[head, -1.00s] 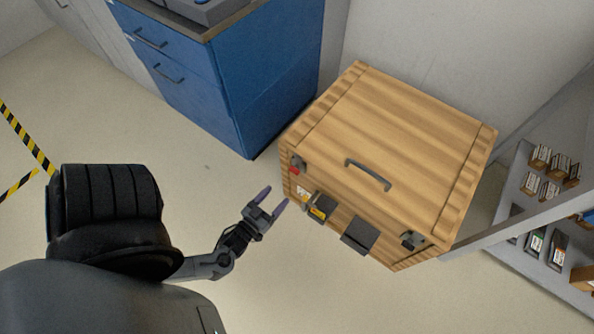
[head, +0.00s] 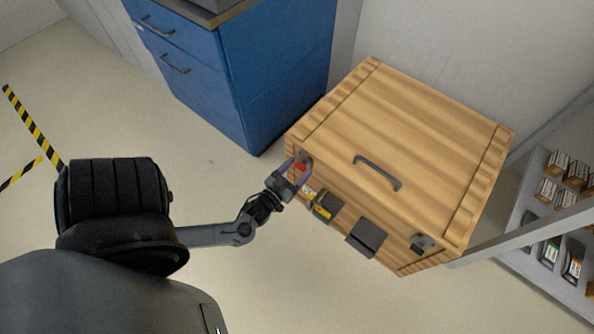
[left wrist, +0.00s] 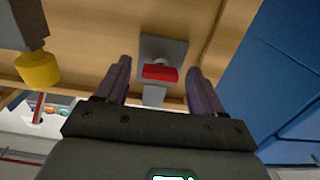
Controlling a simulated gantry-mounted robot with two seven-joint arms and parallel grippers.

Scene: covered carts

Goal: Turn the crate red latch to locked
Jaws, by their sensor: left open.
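The wooden crate (head: 400,150) stands on the floor with a dark handle (head: 377,172) on its lid. The red latch (head: 300,167) is on the crate's front at its left end. In the left wrist view the red latch (left wrist: 160,73) is a short red bar lying crosswise on a grey plate (left wrist: 162,50). My left gripper (head: 294,169) is at the latch, open. In the left wrist view its fingers (left wrist: 158,85) stand on either side of the red bar with gaps; I see no contact. My right gripper is not in view.
A grey block with a yellow part (head: 321,208) sits on the crate's front close to my gripper, and a dark grey block (head: 367,237) is further right. A blue cabinet (head: 240,80) stands at the left. Shelves with small boxes (head: 550,240) are at the right.

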